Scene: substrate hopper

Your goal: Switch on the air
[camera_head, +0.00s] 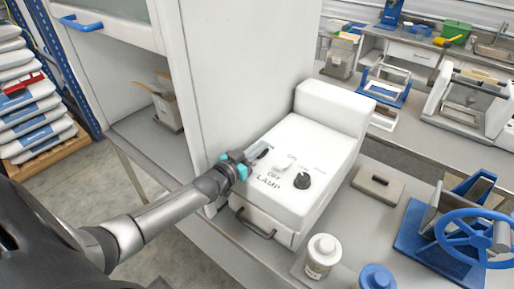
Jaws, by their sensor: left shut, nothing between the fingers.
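A white control box (322,150) stands on the bench beside the tall white cabinet. My right gripper is not in view.
A white bottle (322,256) and a blue-capped one (376,278) stand in front of the box. A grey lidded block (378,185) and a blue handwheel device (470,236) are to the right. The cabinet (232,75) rises close behind my left gripper.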

